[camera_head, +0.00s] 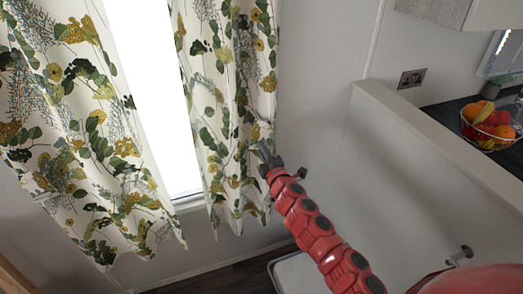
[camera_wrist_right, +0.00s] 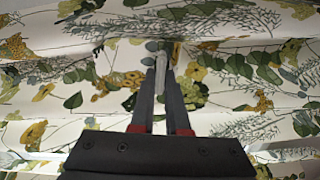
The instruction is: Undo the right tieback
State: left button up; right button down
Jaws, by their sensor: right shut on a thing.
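The right curtain (camera_head: 228,95), white with green and yellow leaf print, hangs right of the bright window. The right tieback (camera_head: 262,131) shows as a small pale piece at the curtain's right edge. My right gripper (camera_head: 264,149) reaches it from the lower right. In the right wrist view, my gripper's two dark fingers (camera_wrist_right: 167,85) are shut on the pale tieback strap (camera_wrist_right: 161,68), with curtain cloth close behind. The rest of the strap is hard to tell from the print. My left gripper is not in view.
The left curtain (camera_head: 85,120) hangs on the other side of the window (camera_head: 150,70). A white partition (camera_head: 400,150) stands to the right, with a fruit bowl (camera_head: 490,130) on a dark counter. A wall socket (camera_head: 411,79) is above the partition.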

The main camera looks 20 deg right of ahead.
jog(key=c, duration=0.9)
grip_release()
jog(key=s+b, duration=0.2)
jog(key=s, duration=1.5)
jog(key=shift+s+d, duration=0.2)
jog(key=shift+d, duration=0.1)
